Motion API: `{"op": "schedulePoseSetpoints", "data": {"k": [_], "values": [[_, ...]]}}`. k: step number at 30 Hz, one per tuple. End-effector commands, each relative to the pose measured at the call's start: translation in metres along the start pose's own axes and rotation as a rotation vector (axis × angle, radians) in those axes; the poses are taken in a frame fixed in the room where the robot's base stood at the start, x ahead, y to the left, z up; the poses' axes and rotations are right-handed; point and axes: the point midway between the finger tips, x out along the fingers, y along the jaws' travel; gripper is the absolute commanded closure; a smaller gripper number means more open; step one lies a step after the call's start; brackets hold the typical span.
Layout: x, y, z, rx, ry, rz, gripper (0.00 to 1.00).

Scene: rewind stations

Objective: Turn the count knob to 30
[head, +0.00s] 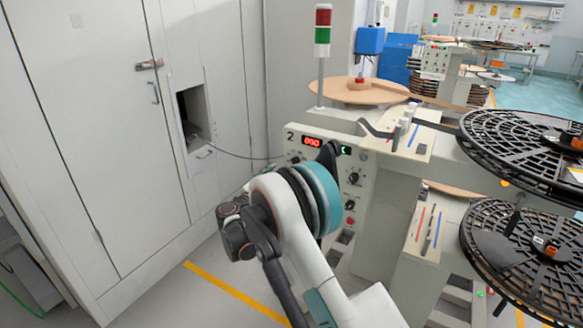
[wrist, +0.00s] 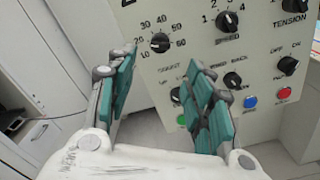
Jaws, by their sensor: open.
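The count knob (wrist: 160,42) is a black dial at the upper left of the pale control panel in the wrist view. A scale from 10 to 60 is printed around it, with 30 at its upper left. Its pointer is too small to read surely. My gripper (wrist: 164,62) is open and empty, with its teal-padded fingers spread left and right below the knob. No contact with the knob shows. In the head view my wrist and arm hide much of the panel (head: 296,152), including the count knob.
The speed knob (wrist: 228,20) and the tension knob (wrist: 289,66) sit to the right. A blue button (wrist: 250,101) and a red button (wrist: 283,93) are lower right. Reels (head: 530,145) stand right of the panel; a grey cabinet (head: 100,130) stands left.

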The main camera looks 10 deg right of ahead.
Motion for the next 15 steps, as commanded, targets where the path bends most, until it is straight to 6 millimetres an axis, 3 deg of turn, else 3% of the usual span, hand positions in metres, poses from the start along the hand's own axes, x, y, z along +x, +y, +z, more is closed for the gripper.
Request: {"op": "schedulePoseSetpoints", "data": {"k": [9, 15], "values": [[0.065, -0.003, -0.002, 0.001, 0.0, -0.002, 0.52], [0.094, -0.002, -0.002, 0.001, 0.0, -0.001, 0.52]]}}
